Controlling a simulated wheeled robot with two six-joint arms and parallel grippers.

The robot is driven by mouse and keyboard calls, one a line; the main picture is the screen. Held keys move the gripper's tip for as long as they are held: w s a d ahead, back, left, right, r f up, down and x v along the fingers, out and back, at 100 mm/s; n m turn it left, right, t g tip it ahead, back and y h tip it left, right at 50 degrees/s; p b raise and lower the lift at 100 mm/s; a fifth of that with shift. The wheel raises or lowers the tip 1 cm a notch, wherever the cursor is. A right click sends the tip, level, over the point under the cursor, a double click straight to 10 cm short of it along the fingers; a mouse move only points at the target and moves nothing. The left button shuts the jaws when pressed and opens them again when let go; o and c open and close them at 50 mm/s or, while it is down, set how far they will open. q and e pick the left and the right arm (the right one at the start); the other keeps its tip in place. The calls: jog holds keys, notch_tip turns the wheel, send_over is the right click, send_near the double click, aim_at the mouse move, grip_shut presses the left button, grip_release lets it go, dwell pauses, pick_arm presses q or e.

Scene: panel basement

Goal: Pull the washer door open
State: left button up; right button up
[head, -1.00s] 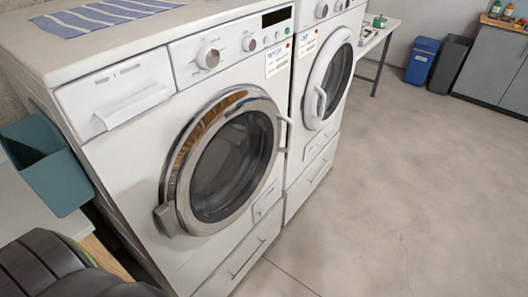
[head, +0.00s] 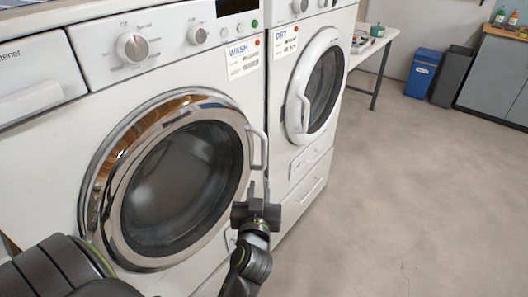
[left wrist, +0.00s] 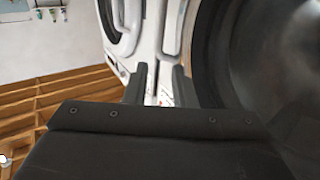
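The washer (head: 145,85) is the white machine marked WASH at left. Its round door (head: 95,190) has a chrome ring and dark glass and looks shut. The pale door handle (head: 263,150) stands upright at the door's right edge. In the head view my left gripper (head: 257,188) is just below the handle, fingers pointing up. In the left wrist view its two dark fingers (left wrist: 160,84) stand apart with a gap. I see nothing clearly gripped; whether a finger touches the handle I cannot tell. The door's dark rim (left wrist: 212,50) fills the wrist view's right side. My right gripper is out of view.
The dryer (head: 287,110), with its white-ringed round door, stands right beside the washer. A small table (head: 372,50) is beyond it. Blue (head: 422,72) and dark (head: 452,77) bins and a grey cabinet (head: 492,75) stand at the back. The floor (head: 400,190) at right is clear.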

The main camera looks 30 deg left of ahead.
aim_at(264, 150)
pick_arm(q)
jog(key=x, duration=1.7)
jog(key=shift+f, duration=0.1)
grip_shut()
